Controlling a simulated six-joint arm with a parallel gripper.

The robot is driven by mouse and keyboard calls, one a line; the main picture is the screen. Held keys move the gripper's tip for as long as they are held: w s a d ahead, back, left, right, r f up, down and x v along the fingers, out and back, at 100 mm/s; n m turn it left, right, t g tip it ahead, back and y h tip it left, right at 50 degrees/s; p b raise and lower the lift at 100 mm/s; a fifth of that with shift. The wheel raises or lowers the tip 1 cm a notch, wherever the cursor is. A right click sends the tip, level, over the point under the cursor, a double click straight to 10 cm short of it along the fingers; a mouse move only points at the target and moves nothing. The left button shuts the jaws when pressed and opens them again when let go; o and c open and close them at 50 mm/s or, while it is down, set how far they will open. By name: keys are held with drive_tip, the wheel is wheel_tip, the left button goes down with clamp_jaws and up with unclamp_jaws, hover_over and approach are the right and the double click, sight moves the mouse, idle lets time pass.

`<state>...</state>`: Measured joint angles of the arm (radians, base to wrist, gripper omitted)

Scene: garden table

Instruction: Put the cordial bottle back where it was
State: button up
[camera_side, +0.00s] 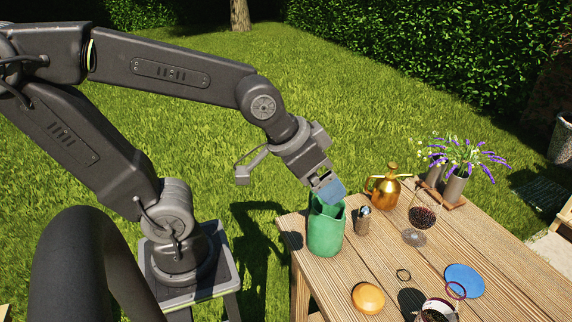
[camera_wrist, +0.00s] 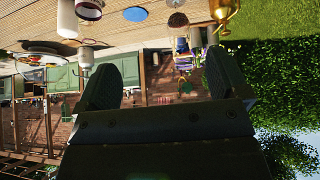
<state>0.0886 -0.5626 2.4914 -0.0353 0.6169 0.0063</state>
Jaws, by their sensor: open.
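A green vessel (camera_side: 325,235) stands upright at the near left corner of the wooden table in the side view. I cannot tell whether it is the cordial bottle, and no other bottle is clear. My gripper (camera_side: 326,188) is at the vessel's top, its tips overlapping the rim in the picture. I cannot tell whether they touch it. In the wrist view, the two dark fingers of my gripper (camera_wrist: 163,85) stand wide apart with nothing seen held between them.
Right of the vessel stand a small metal cylinder (camera_side: 363,221), a gold watering can (camera_side: 385,190) and a glass (camera_side: 421,218). Farther back are potted flowers (camera_side: 454,187). A blue disc (camera_side: 464,281) and a round orange-brown thing (camera_side: 368,298) lie nearer.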

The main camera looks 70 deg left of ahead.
drive_tip(key=shift+n+g+y, duration=0.4)
drive_tip(key=shift+g, duration=0.2)
drive_tip(key=s+a, duration=0.1)
drive_tip(key=s+r, duration=0.1)
drive_tip(key=s, duration=0.1)
drive_tip(key=s+a, duration=0.1)
drive_tip(key=s, duration=0.1)
drive_tip(key=shift+a+r, duration=0.15)
drive_tip(key=shift+a, duration=0.2)
